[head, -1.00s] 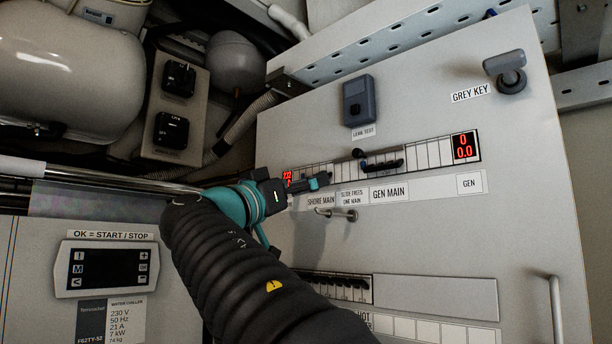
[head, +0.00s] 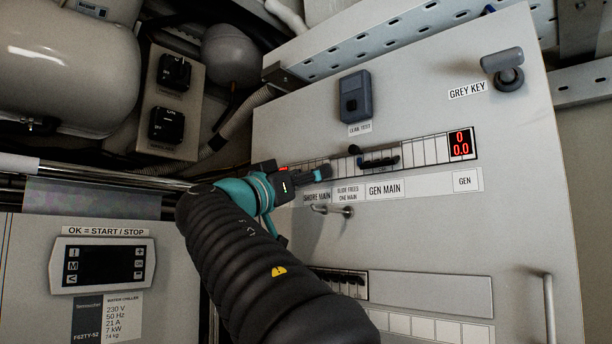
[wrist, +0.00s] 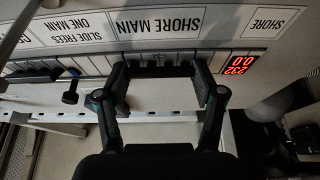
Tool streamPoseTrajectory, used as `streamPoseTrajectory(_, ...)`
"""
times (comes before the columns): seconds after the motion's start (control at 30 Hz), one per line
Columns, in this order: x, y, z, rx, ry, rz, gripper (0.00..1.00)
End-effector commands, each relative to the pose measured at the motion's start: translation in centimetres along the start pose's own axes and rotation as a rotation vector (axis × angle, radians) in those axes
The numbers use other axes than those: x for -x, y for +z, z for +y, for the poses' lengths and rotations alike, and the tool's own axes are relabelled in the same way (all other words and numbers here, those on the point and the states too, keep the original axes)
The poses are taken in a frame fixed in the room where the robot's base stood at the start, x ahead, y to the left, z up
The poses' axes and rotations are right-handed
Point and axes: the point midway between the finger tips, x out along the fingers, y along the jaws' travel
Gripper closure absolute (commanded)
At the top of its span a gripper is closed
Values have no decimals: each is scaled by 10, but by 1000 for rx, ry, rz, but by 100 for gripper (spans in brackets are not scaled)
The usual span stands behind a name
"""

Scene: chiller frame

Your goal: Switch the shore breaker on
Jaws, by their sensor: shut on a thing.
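My gripper (head: 318,173) is at the breaker row on the grey panel, above the SHORE MAIN label (head: 317,196). In the wrist view its two fingers (wrist: 162,82) stand at either end of the dark shore breaker bar (wrist: 160,68) and are shut on it. The label also shows there, upside down (wrist: 158,23). In the head view my gripper hides the shore breaker. The gen main breaker (head: 380,159) has a dark bar across it. A slide with a dark knob (wrist: 70,97) sits between the two breakers. The breaker's exact lever position is hard to tell.
The shore meter (wrist: 238,66) reads 232 and 0.0; the gen meter (head: 461,144) reads 0 and 0.0. A small metal handle (head: 333,210) juts out below the labels. A lamp test box (head: 355,95) and a grey key (head: 505,70) sit higher up.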

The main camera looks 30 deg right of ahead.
Motion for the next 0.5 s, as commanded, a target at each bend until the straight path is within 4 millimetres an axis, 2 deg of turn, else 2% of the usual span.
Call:
streamPoseTrajectory(0.27, -4, -16, 0, -5, 2, -180, 66)
streamPoseTrajectory(0.5, -5, -18, 0, -2, 1, -349, 66)
